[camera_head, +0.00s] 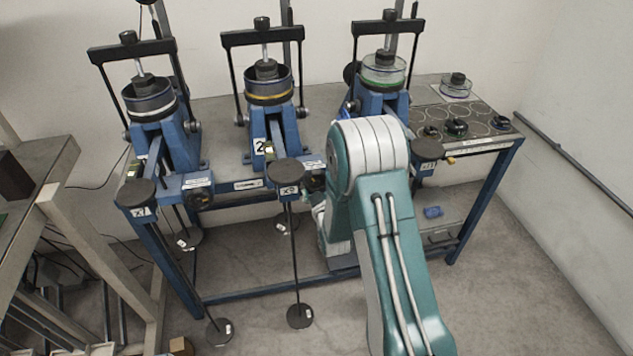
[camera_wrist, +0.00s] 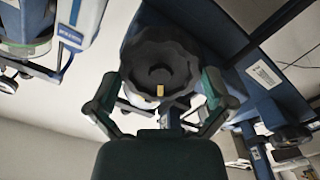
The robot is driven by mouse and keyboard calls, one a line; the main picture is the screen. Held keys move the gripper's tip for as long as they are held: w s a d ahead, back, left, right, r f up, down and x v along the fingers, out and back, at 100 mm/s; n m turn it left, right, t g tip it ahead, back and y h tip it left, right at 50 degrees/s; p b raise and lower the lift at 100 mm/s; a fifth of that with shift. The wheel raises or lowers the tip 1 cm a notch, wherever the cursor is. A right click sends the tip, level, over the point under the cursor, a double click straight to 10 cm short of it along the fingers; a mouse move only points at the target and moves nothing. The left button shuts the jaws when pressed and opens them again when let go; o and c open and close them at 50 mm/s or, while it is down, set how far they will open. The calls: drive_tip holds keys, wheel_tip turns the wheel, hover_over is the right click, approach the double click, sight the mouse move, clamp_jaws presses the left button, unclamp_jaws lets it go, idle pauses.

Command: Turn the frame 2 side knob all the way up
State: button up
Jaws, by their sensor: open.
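Frame 2 (camera_head: 275,115) is the middle blue lever frame in the head view, with a "2" label on its front. Its dark side knob (camera_head: 314,180) shows at the frame's right, beside my arm and partly hidden by it. In the wrist view a large dark scalloped knob (camera_wrist: 160,62) faces me, with a small yellowish mark low on its face. My gripper (camera_wrist: 160,84) is open, with one finger on each side of this knob. I cannot tell whether the fingers touch it. In the head view my arm hides the fingertips.
A lever frame (camera_head: 160,140) stands at left and another (camera_head: 383,105) at right, behind my arm. Rods with round weights (camera_head: 300,316) hang in front of the bench. The bench's right end holds a tray of round slots (camera_head: 470,122). A side table (camera_head: 50,170) stands far left.

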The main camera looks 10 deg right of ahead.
drive_tip(key=m, duration=0.4)
drive_tip(key=w+m, duration=0.1)
drive_tip(key=m, duration=0.1)
drive_tip(key=shift+a+m, duration=0.1)
drive_tip(key=shift+m, duration=0.2)
drive_tip(key=m, duration=0.5)
drive_tip(key=shift+a, duration=0.1)
drive_tip(key=c, duration=0.4)
drive_tip(key=o, duration=0.4)
drive_tip(key=shift+s+f, duration=0.2)
drive_tip(key=shift+s, duration=0.3)
drive_tip(key=shift+s+f, duration=0.2)
drive_tip(key=shift+s, duration=0.25)
drive_tip(key=shift+s+a+r, duration=0.1)
drive_tip(key=shift+s+r, duration=0.1)
drive_tip(key=shift+s, duration=1.05)
drive_tip(key=shift+s+d, duration=0.25)
drive_tip(key=shift+s, duration=0.25)
